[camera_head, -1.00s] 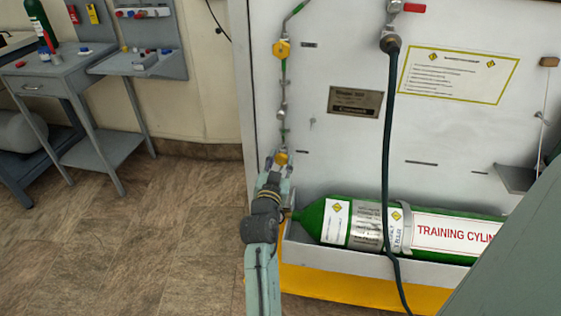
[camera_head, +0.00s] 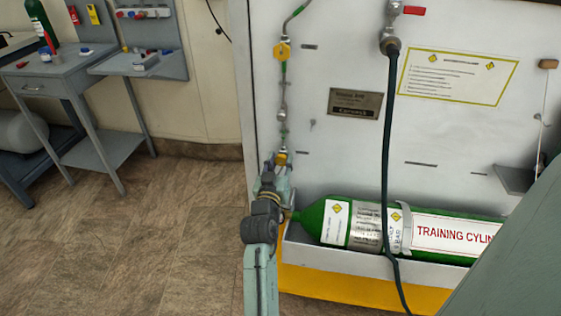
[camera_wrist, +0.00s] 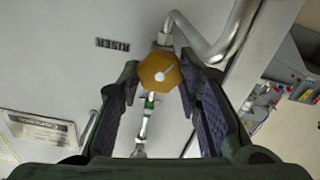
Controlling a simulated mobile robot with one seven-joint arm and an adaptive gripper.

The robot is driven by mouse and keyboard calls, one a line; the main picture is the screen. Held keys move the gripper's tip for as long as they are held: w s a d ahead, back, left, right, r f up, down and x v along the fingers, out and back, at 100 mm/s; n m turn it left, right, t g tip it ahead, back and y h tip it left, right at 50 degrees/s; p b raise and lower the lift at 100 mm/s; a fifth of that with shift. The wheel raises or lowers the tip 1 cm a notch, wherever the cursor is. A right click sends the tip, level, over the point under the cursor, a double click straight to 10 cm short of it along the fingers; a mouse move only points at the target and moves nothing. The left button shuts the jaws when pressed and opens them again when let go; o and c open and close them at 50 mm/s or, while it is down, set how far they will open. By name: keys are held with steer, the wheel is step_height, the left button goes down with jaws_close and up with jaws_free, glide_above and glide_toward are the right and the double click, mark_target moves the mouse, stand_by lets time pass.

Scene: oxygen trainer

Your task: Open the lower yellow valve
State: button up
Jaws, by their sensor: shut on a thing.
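The lower yellow valve (camera_head: 281,158) is on the thin vertical pipe of the white panel, just left of the green training cylinder. In the wrist view the yellow knob (camera_wrist: 159,74) is an orange-yellow disc with a pale centre pin, between the fingertips. My gripper (camera_head: 277,167) is at the valve from below, and its fingers partly hide the knob. In the wrist view my gripper (camera_wrist: 160,84) is shut on the knob, one finger at each side. The upper yellow valve (camera_head: 282,50) sits higher on the same pipe, clear of my gripper.
The green training cylinder (camera_head: 330,222) lies in a tray close to the right of my arm. A dark hose (camera_head: 388,140) hangs in front of the panel. A grey side table (camera_head: 60,75) stands at the left. The floor between is clear.

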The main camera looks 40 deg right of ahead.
steer(key=shift+n, duration=0.9)
steer(key=o, duration=1.1)
steer(key=shift+o, duration=0.2)
steer(key=shift+a, duration=0.1)
steer(key=v, duration=1.1)
steer(key=shift+s+a, duration=0.25)
steer(key=shift+a, duration=0.1)
